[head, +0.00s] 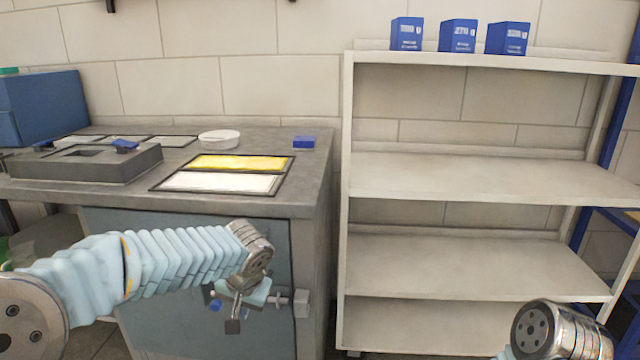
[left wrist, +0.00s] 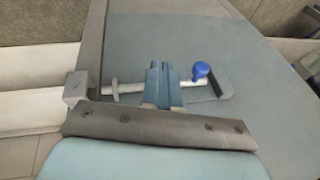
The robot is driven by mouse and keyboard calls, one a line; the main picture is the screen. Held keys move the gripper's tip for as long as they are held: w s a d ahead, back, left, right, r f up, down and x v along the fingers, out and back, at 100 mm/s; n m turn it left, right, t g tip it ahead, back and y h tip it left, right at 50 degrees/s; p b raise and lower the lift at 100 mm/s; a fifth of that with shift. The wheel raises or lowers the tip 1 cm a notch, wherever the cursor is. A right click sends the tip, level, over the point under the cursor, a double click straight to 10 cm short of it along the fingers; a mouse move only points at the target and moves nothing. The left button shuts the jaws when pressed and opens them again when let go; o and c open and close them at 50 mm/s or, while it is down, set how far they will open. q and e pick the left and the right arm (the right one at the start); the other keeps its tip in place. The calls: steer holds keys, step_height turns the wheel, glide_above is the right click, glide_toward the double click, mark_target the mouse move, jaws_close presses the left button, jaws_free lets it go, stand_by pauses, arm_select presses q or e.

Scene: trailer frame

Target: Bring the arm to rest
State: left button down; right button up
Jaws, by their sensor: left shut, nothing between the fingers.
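My left gripper (head: 258,293) is at the end of the pale blue sleeved arm, low in front of the grey-blue cabinet door (head: 185,290). Its fingers are shut and empty. In the left wrist view the blue-grey fingers (left wrist: 163,85) appear in front of the white bolt (left wrist: 125,87) on the door. They stand between a grey block (left wrist: 75,88) and the bolt's blue knob (left wrist: 201,71). I cannot tell whether they touch the bolt. My right arm's metal joint shows at the lower right of the head view; its gripper is out of view.
The counter (head: 315,170) above the door holds a grey fixture (head: 85,165), yellow and white panels (head: 240,163), a white round dish (head: 219,139) and a small blue box (head: 304,142). A shelf rack (head: 470,180) stands right, with blue boxes (head: 458,36) on top; its visible lower shelves are empty.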

arm_select(q)
steer(key=s+d+f+m+g+h, duration=0.1)
steer(key=s+d+f+h, duration=0.1)
steer(key=f, duration=0.5)
steer(key=s+d+f+g+h, duration=0.1)
steer(key=d+f, duration=0.1)
steer(key=f, duration=0.6)
steer(key=s+d+f+n+h, duration=0.2)
steer(key=s+f, duration=0.7)
steer(key=f, duration=0.1)
steer(key=s+d+f+n+h, duration=0.1)
steer(key=s+d+f+n, duration=0.1)
steer(key=s+f, duration=0.7)
steer(key=shift+s+f+g+h, duration=0.35)
steer(key=shift+f+g+h, duration=0.05)
steer(key=shift+f, duration=0.55)
steer(key=c, duration=1.8)
jaws_free()
steer(key=shift+c, duration=0.2)
